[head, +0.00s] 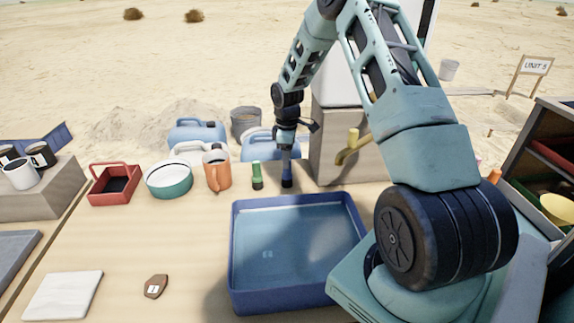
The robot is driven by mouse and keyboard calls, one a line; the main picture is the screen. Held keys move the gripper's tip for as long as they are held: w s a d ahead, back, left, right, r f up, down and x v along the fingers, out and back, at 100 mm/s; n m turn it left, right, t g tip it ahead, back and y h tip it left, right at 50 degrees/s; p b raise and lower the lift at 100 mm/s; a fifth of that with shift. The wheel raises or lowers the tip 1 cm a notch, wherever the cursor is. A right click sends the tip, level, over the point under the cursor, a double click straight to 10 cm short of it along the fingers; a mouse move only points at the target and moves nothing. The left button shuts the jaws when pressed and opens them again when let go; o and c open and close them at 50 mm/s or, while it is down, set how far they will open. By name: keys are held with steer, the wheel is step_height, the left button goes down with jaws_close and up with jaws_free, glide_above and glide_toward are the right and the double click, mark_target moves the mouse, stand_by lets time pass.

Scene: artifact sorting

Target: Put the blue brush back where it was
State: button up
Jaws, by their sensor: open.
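The blue brush (287,172) stands upright on the table just behind the blue basin, in the head view. My gripper (286,148) is directly above it, pointing down, with its fingers at the brush's upper part. It is open; the fingers are small here and I cannot tell whether they touch the brush. A similar green brush (257,176) stands upright just to the left.
The blue basin (240,270) holds water in front of the brush. An orange jug (217,172), a teal bowl (168,180) and a red caddy (112,188) stand left. A brass tap (350,145) juts out at right. The table's front left holds a tagged brown shard (156,287).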

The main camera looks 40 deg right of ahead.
step_height(320, 180, up, 8)
steer(key=shift+f, duration=0.1)
steer(key=s+a+r, duration=0.3)
steer(key=a, duration=0.7)
steer(key=s+a+r, duration=0.2)
steer(key=s+a, duration=0.1)
steer(key=a, duration=0.7)
steer(key=s+a+r, duration=0.2)
steer(key=a+r, duration=0.1)
steer(key=a, duration=0.6)
steer(key=s+a, duration=0.5)
steer(key=s, duration=0.6)
steer(key=s+a+r, duration=0.1)
steer(key=s+a, duration=0.5)
steer(key=s, duration=0.6)
steer(key=shift+s+r+y, duration=0.15)
steer(key=shift+r+y, duration=0.1)
steer(key=shift+y, duration=0.05)
steer(key=shift+a, duration=0.1)
step_height(320, 180, up, 5)
steer(key=p, duration=0.4)
steer(key=shift+f+p, duration=0.1)
steer(key=shift+p, duration=0.25)
